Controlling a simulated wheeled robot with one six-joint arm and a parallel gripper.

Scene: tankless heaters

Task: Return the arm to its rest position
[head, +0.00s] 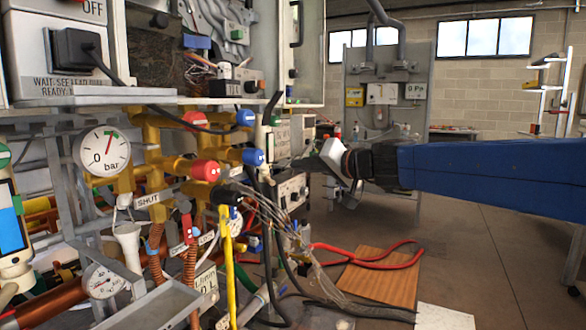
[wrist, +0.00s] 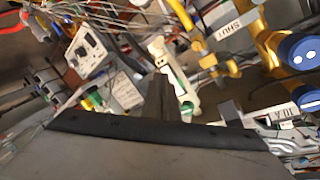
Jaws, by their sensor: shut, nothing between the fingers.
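My blue arm (head: 490,175) reaches in from the right in the head view. It ends in a dark wrist and my gripper (head: 312,163), which is close to the pipe and valve assembly. The fingertips are small and partly lost against the cluttered background. In the wrist view my gripper (wrist: 160,98) shows as a narrow dark shape with its fingers together and nothing between them. The grey and black body of the hand fills the lower part of that view.
Yellow pipes (head: 150,150) with red and blue caps and a pressure gauge (head: 105,151) crowd the left. Black cables hang beside them. A red hose (head: 365,257) and a brown board (head: 380,278) lie on the floor. Floor below my arm (head: 480,270) looks clear.

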